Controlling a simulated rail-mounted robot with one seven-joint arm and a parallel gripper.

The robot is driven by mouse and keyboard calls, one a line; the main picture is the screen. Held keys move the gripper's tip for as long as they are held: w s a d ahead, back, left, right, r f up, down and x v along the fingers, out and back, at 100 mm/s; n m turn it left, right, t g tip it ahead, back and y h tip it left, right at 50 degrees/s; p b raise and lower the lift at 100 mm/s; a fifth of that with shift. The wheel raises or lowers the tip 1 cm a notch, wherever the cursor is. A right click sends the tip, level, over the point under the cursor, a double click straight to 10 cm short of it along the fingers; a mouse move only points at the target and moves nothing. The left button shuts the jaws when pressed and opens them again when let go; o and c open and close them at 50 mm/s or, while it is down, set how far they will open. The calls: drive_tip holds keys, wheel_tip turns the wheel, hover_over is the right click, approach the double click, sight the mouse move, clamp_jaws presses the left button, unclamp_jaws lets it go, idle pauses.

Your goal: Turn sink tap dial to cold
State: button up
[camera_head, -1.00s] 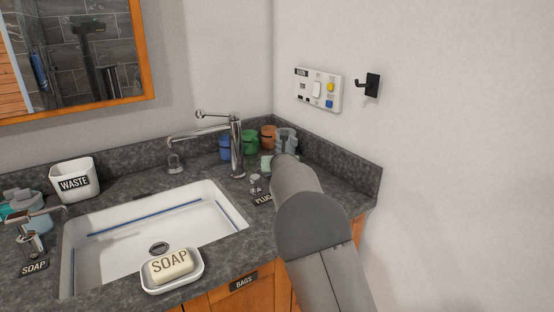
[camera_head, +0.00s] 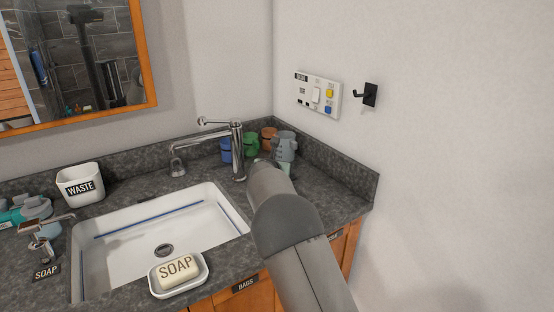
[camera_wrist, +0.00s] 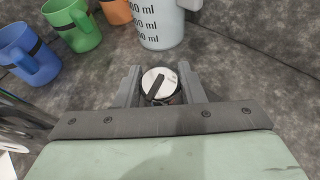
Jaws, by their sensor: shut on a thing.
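The chrome sink tap (camera_head: 238,152) stands behind the white basin, with a lever at its top and its spout pointing left. In the wrist view, a round knob (camera_wrist: 154,79) with a pale face and a dark raised bar sits between my fingers, low on the grey counter. My gripper (camera_wrist: 160,88) is shut on this knob, one finger on each side. In the head view my arm hides the fingers and the knob. I cannot tell from the frames whether the knob is the tap's dial or the plug control.
Blue (camera_wrist: 28,52), green (camera_wrist: 74,24) and orange mugs (camera_wrist: 116,10) and a grey measuring jug (camera_wrist: 160,22) stand close behind my gripper. A soap dish (camera_head: 178,292), waste cup (camera_head: 80,184) and soap dispenser (camera_head: 42,240) surround the basin (camera_head: 130,265). A wall panel (camera_head: 318,93) and hook (camera_head: 370,94) are right.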

drive_tip(key=shift+r+m+g+h+p, duration=0.2)
drive_tip(key=shift+m+g+h+p, duration=0.1)
drive_tip(key=shift+m+h+p, duration=1)
drive_tip(key=shift+f, duration=0.1)
drive_tip(key=o, duration=1)
